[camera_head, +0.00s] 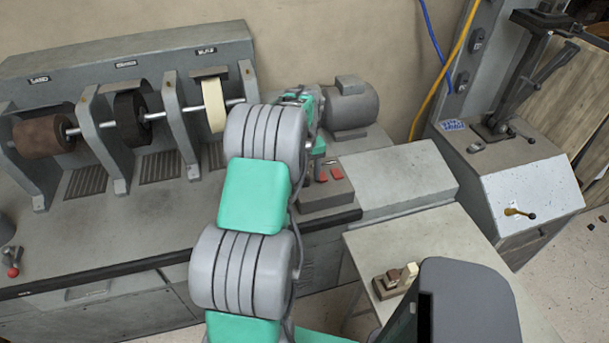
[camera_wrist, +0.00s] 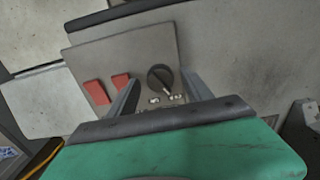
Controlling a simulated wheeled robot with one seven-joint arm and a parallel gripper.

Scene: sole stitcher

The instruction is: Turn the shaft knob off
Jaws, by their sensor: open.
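The round dark shaft knob (camera_wrist: 160,78) sits on a grey control panel (camera_wrist: 110,54) in the wrist view. My gripper (camera_wrist: 161,75) is open, with one finger on each side of the knob. I cannot tell whether either finger touches it. In the head view, the control panel (camera_head: 318,198) shows beside my arm, but I cannot make out the knob there.
Two red switches (camera_wrist: 96,92) (camera_wrist: 121,81) sit left of the knob on the same panel. In the head view, a motor (camera_head: 350,105) stands behind the panel and grinding rollers (camera_head: 131,117) line the bench at left. A side table (camera_head: 420,245) stands in front at right.

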